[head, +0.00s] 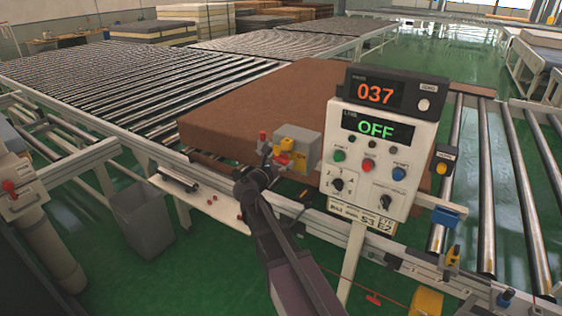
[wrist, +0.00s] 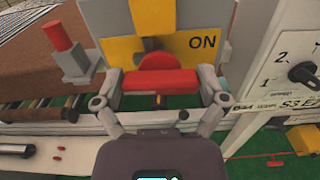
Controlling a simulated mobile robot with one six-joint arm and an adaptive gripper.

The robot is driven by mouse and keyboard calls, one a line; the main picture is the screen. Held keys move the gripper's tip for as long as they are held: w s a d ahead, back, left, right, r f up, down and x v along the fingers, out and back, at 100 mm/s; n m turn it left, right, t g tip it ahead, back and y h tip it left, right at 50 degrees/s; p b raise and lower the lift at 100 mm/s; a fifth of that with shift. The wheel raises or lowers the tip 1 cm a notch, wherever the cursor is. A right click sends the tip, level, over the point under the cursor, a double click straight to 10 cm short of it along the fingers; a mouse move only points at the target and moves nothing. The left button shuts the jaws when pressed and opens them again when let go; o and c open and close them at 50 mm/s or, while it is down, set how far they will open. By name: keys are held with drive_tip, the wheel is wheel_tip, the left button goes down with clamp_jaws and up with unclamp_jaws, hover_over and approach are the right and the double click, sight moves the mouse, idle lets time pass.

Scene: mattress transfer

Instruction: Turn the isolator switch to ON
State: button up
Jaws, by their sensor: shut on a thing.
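The isolator switch is a grey box (head: 312,148) with a yellow plate and a red handle, just left of the control panel in the head view. In the wrist view its yellow plate (wrist: 118,50) carries the word ON at the right. The red handle (wrist: 160,82) lies as a level bar with a round hub above it. My gripper (wrist: 161,88) is shut on the bar, one finger at each end. In the head view my gripper (head: 268,163) reaches the front of the box, and partly hides the handle.
The control panel (head: 372,150) stands close on the right, its displays reading 037 and OFF. A red-topped post (wrist: 62,40) stands just left of the switch. A brown mattress (head: 250,105) lies on the rollers behind. A grey bin (head: 143,228) stands at lower left.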

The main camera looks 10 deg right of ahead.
drive_tip(key=shift+m, duration=0.3)
drive_tip(key=m, duration=0.3)
drive_tip(key=shift+d, duration=0.1)
drive_tip(key=m, duration=0.5)
drive_tip(key=shift+s, duration=0.1)
drive_tip(key=m, duration=0.4)
drive_tip(key=shift+f+m, duration=0.1)
drive_tip(key=shift+m, duration=0.2)
drive_tip(key=m, duration=0.4)
drive_tip(key=shift+f+m, duration=0.1)
drive_tip(key=shift+m, duration=0.2)
drive_tip(key=o, duration=0.8)
